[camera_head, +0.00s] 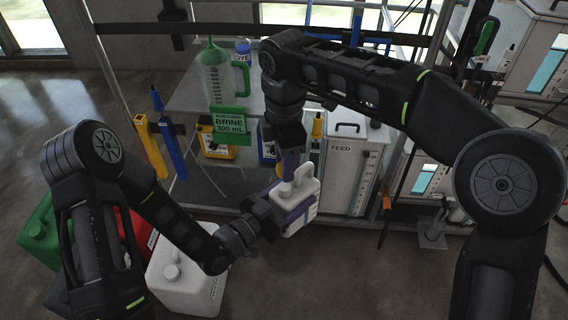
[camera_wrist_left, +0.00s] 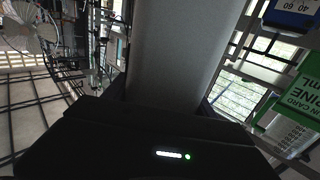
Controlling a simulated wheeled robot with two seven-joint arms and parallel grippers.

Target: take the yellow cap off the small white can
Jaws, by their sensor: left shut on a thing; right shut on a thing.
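The small white can (camera_head: 306,192) with a handle on top is held in the air in the middle of the head view. My left gripper (camera_head: 290,210) is shut on its body from the lower left. The can's pale side (camera_wrist_left: 180,50) fills the middle of the left wrist view. My right gripper (camera_head: 290,168) points down from above at the can's neck, left of the handle, and is shut.
A rack shelf behind holds a green-lidded jug (camera_head: 216,75) with a BRINE sign (camera_head: 229,121). A white FEED box (camera_head: 345,165) stands behind right. A large white canister (camera_head: 187,280), a red one and a green one (camera_head: 38,228) stand on the floor at lower left.

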